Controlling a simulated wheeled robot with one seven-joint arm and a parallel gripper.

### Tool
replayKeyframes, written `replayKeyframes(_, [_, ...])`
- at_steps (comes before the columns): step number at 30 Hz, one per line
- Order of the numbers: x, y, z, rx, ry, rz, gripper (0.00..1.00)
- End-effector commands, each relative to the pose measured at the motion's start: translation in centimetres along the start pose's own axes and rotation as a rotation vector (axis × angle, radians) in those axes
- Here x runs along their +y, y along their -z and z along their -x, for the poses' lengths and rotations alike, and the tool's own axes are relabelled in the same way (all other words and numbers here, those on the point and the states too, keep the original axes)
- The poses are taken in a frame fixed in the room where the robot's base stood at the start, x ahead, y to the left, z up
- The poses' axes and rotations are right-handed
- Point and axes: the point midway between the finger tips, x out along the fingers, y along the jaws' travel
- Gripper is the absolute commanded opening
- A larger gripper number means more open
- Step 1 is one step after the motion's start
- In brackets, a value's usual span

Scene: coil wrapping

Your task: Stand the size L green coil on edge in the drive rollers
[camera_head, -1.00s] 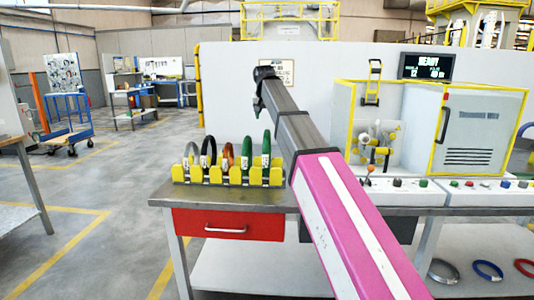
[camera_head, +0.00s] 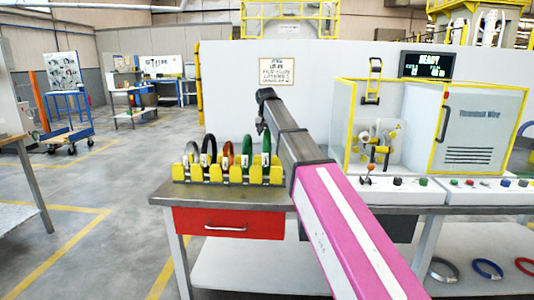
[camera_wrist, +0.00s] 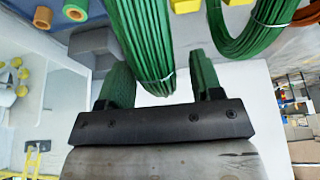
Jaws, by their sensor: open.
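Two green coils stand upright at the right end of the yellow rack, a smaller one (camera_head: 247,150) and the rightmost one (camera_head: 266,150). Their size labels are too small to read. My gripper (camera_head: 261,128) is open at the top of the rightmost coil. In the wrist view, my gripper (camera_wrist: 160,82) has one finger on each side of this green coil (camera_wrist: 145,35), and a gap shows beside it. The other green coil (camera_wrist: 252,35) is outside the fingers. Yellow rollers (camera_head: 377,150) show inside the yellow-framed machine to the right.
The yellow rack (camera_head: 215,173) on the workbench (camera_head: 190,195) also holds a grey coil (camera_head: 191,153), a black coil (camera_head: 208,148) and an orange coil (camera_head: 228,153). A control panel (camera_head: 400,188) lies in front of the machine. A sign above it reads READY.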

Motion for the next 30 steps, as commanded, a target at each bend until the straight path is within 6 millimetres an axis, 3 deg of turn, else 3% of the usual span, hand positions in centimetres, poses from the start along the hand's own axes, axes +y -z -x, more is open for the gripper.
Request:
replayKeyframes(2, [-0.01,0.00,0.02,0.000,0.000,0.000,0.60])
replayKeyframes(8, [-0.01,-0.01,0.03,0.000,0.000,0.000,0.00])
replayKeyframes(30, [-0.02,-0.01,0.05,0.000,0.000,0.000,0.00])
